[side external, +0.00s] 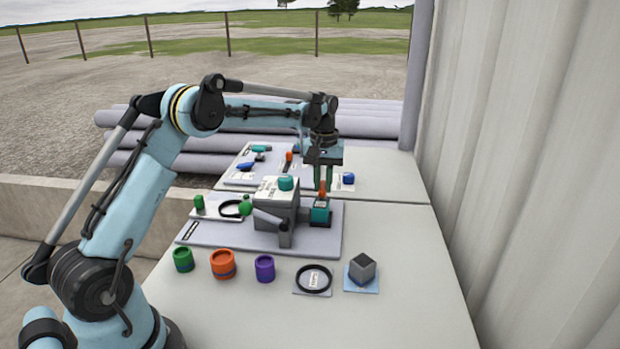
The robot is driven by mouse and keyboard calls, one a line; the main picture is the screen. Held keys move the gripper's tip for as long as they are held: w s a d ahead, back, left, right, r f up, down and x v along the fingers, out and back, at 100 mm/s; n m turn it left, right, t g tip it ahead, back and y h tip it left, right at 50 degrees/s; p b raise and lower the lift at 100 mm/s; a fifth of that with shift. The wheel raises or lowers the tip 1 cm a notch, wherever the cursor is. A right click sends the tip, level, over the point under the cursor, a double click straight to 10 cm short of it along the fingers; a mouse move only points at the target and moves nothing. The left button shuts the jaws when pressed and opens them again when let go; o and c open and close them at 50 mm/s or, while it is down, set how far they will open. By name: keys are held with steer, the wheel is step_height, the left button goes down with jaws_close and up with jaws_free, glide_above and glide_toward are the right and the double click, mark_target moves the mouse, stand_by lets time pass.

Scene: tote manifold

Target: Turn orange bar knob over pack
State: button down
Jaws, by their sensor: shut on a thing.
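The orange bar knob (322,190) stands upright on top of a small teal and dark block (320,214), which I take to be the pack, at the right end of the grey base plate. My gripper (323,183) points straight down from above, its two green fingers shut on the orange bar knob. The fingers hide part of the knob, so its exact angle cannot be told.
A grey box with a teal cap (286,184) and a grey lever (270,219) stands just left of the block. Green, orange and purple cups, a black ring (314,279) and a dark cube (362,267) line the front. A corrugated wall (530,150) rises at right.

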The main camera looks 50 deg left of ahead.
mark_target(323, 185)
steer(key=c, duration=1)
jaws_free()
steer(key=shift+c, duration=0.2)
steer(key=shift+r, duration=0.1)
step_height(323, 185, up, 12)
